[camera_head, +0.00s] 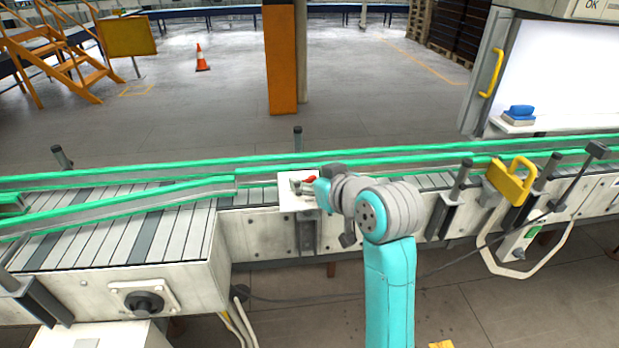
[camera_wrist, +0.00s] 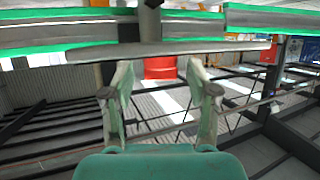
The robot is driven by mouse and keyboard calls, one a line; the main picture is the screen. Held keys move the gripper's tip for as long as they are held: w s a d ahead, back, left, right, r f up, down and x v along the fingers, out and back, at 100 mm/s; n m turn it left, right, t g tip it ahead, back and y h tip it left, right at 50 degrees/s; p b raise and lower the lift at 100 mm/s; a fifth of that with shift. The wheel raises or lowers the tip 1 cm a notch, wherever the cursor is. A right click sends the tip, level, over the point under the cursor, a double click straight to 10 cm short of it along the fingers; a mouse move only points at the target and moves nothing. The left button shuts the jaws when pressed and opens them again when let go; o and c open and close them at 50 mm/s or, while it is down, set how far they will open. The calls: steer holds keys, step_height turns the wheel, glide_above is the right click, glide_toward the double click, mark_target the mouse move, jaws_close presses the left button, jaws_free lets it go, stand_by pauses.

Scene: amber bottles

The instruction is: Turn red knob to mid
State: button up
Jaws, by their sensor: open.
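A small red part (camera_head: 310,179), which looks like the red knob, shows at a white box (camera_head: 287,203) on the near side of the conveyor. My gripper (camera_head: 299,186) is right at it and partly covers it, so its turn position cannot be read. In the wrist view, my gripper (camera_wrist: 157,72) is open, its two pale green fingers spread apart. A red object (camera_wrist: 160,68) shows between the fingertips, partly behind a grey bar (camera_wrist: 170,50). I cannot tell whether it is the knob or something farther off, nor whether the fingers touch anything.
Green-edged conveyor rails (camera_head: 440,157) run across behind my gripper. A black rotary knob (camera_head: 144,303) is on the front-left panel. A yellow handle piece (camera_head: 511,181) and dark posts stand along the conveyor at right. Open floor (camera_head: 180,110) lies beyond.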

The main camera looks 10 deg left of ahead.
steer(key=shift+w+a+f, duration=0.2)
steer(key=shift+w+a, duration=0.15)
steer(key=shift+a, duration=0.05)
jaws_close()
steer(key=shift+d+n+y, duration=0.1)
steer(key=shift+n+y, duration=0.3)
steer(key=shift+y, duration=0.1)
steer(key=shift+w+n+g+y, duration=0.1)
steer(key=shift+n+g+y, duration=0.7)
steer(key=shift+n+g, duration=0.25)
steer(key=n+g+y, duration=0.2)
steer(key=n+g, duration=0.2)
steer(key=g, duration=0.1)
steer(key=n+g, duration=0.6)
steer(key=g, duration=0.1)
steer(key=shift+n, duration=0.25)
